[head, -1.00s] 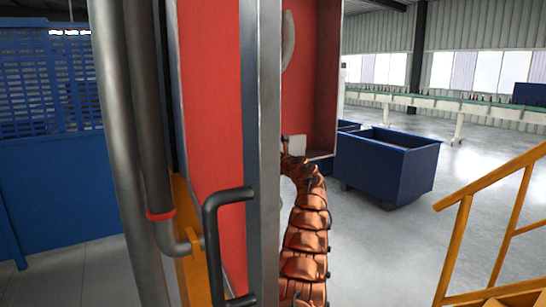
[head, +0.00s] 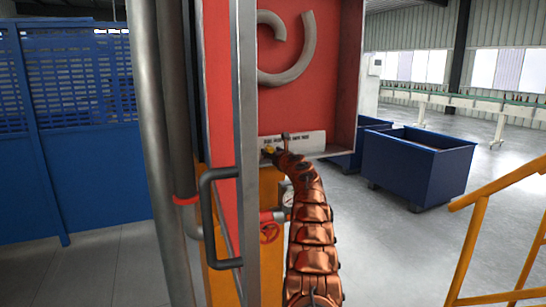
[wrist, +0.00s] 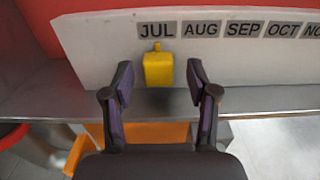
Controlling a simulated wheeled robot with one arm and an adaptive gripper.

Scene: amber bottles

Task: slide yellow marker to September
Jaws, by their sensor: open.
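The yellow marker (wrist: 158,72) is a small block with a pointed tip on top, standing against a pale month strip (wrist: 90,45). Its tip points at the JUL label (wrist: 157,30). The SEP label (wrist: 243,30) is two labels to the right, past AUG (wrist: 201,30). My gripper (wrist: 159,66) is open, with one finger on each side of the marker and gaps between.
The strip sits on a grey ledge (wrist: 260,98) in a red-backed cabinet (head: 290,100). A metal door edge with a black handle (head: 208,215) stands left of my arm. Below are a red valve (head: 269,228) and gauge. A blue bin (head: 415,168) and yellow railing (head: 470,240) are at right.

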